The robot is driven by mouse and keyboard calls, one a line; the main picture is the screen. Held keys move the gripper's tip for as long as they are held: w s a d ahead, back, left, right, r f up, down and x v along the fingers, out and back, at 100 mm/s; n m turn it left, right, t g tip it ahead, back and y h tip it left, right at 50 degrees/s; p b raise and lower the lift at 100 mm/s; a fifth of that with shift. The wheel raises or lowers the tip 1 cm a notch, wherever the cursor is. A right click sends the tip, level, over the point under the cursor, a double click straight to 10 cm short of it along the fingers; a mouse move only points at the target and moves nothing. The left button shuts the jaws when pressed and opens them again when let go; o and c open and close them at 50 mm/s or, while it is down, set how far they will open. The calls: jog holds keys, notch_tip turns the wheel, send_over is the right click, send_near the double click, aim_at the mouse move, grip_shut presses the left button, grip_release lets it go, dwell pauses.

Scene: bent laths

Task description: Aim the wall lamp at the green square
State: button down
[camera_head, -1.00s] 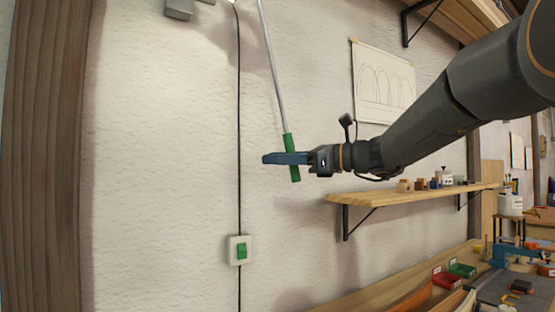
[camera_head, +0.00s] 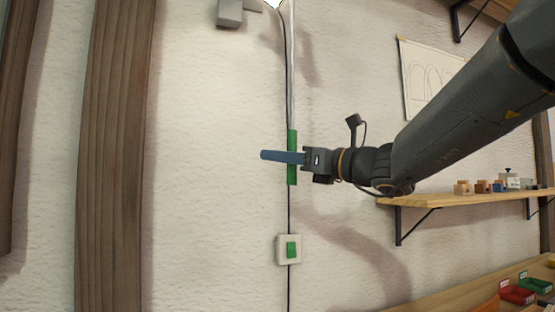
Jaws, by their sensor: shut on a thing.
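My gripper (camera_head: 284,156) is shut on the green handle (camera_head: 292,174) at the lower end of a thin grey rod (camera_head: 291,70). The rod hangs nearly upright from the top of the picture. The wall lamp (camera_head: 275,3) shows only as a bright edge at the top, beside a grey bracket (camera_head: 232,12); the rest of it is out of view. Below the handle a white wall plate with a green switch (camera_head: 291,249) sits on the cord. I cannot tell a separate green target square in this view.
A wooden post (camera_head: 115,150) stands at the left. A wooden shelf (camera_head: 460,197) with small blocks is at the right, below my arm. A drawing (camera_head: 420,75) hangs behind my arm. The wall between post and rod is bare.

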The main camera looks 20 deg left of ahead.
jog(key=c, duration=1.6)
grip_release()
jog(key=shift+b+v, duration=1.1)
jog(key=shift+v, duration=2.85)
